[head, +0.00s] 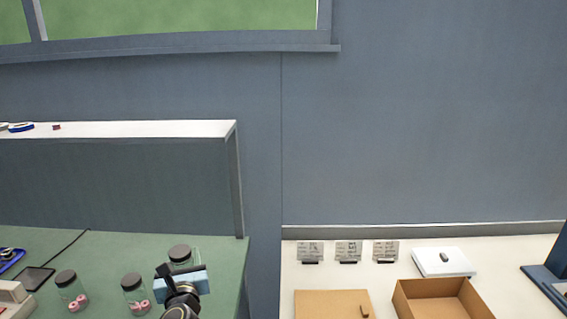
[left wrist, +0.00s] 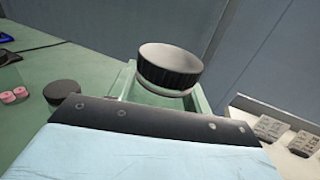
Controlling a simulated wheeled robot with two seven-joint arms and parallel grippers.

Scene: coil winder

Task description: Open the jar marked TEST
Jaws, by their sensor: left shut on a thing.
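A glass jar with a dark lid (head: 180,252) stands on the green worktop (head: 215,300), just beyond my left gripper (head: 180,270). Two more dark-lidded jars stand to the left, one in the middle (head: 134,294) and one further left (head: 72,291), with pink pieces inside. I cannot read a TEST mark. My right gripper is out of view.
A grey partition (head: 115,185) rises behind the worktop. A phone-like slab (head: 37,278) lies at left. Across a gap, the white table (head: 410,262) holds several tags (head: 348,250), an open cardboard box (head: 440,300) and a brown board (head: 331,303).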

